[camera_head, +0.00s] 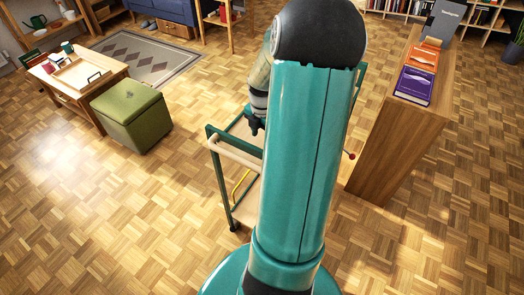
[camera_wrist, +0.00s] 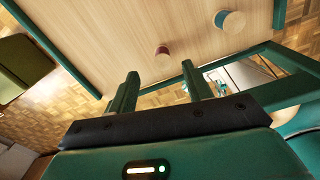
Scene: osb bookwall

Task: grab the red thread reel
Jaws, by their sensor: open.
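A small reel with a dark red top (camera_wrist: 162,50) stands on a pale wooden surface in the wrist view. My gripper (camera_wrist: 160,70) is open, its two teal fingers apart with nothing between them. In the picture the reel appears just beyond the fingertips, between their lines; I cannot tell the exact distance. A second reel, pale with a blue end (camera_wrist: 231,21), stands to the right and farther up. In the head view my gripper (camera_head: 254,124) shows at the left edge of my arm, over a teal-framed trolley (camera_head: 218,180). My arm hides most of the trolley and the reels there.
A green storage stool (camera_head: 130,115) and a low wooden table (camera_head: 70,95) stand at left. A tall wooden cabinet (camera_head: 385,140) with books (camera_head: 415,85) on top stands close at right. The trolley's teal rim (camera_wrist: 290,62) shows in the wrist view. Open parquet lies in front.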

